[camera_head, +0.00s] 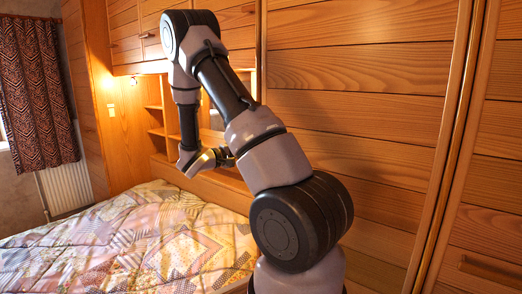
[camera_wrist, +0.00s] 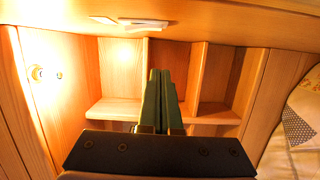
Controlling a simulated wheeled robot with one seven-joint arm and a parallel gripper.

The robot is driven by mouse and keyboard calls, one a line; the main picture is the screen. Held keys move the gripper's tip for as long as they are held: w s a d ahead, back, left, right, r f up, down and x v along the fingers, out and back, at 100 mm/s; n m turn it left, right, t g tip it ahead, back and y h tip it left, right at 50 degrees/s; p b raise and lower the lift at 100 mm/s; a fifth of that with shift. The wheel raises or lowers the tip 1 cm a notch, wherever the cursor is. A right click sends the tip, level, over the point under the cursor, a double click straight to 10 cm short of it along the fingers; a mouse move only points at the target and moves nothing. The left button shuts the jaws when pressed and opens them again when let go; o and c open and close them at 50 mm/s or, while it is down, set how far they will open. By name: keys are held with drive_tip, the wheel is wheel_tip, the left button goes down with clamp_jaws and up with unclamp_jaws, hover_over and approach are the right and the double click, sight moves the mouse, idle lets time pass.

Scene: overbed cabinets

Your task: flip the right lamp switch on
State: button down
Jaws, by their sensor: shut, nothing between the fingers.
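My gripper (camera_head: 226,156) is shut and empty at the headboard shelves, past the bed. In the wrist view its two dark green fingers (camera_wrist: 159,75) lie together, pointing at the shelf dividers. A flat white plate (camera_wrist: 143,24), possibly a switch, shows on the wooden board at the top of the wrist view, apart from the fingertips. A small round fitting (camera_wrist: 38,72) sits on the brightly lit panel at left; I cannot tell what it is. No right lamp switch can be made out in the head view, where my arm covers part of the headboard.
Open wooden shelves (camera_wrist: 113,107) surround the fingers. The patterned bed (camera_head: 130,240) lies below my arm. A lit lamp (camera_head: 110,84) with a white wall plate (camera_head: 111,110) is on the far left panel. Tall wooden doors (camera_head: 360,110) stand close on the right.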

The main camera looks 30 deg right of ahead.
drive_tip(key=a, duration=0.6)
drive_tip(key=shift+s+a+f, duration=0.2)
drive_tip(key=shift+s, duration=0.1)
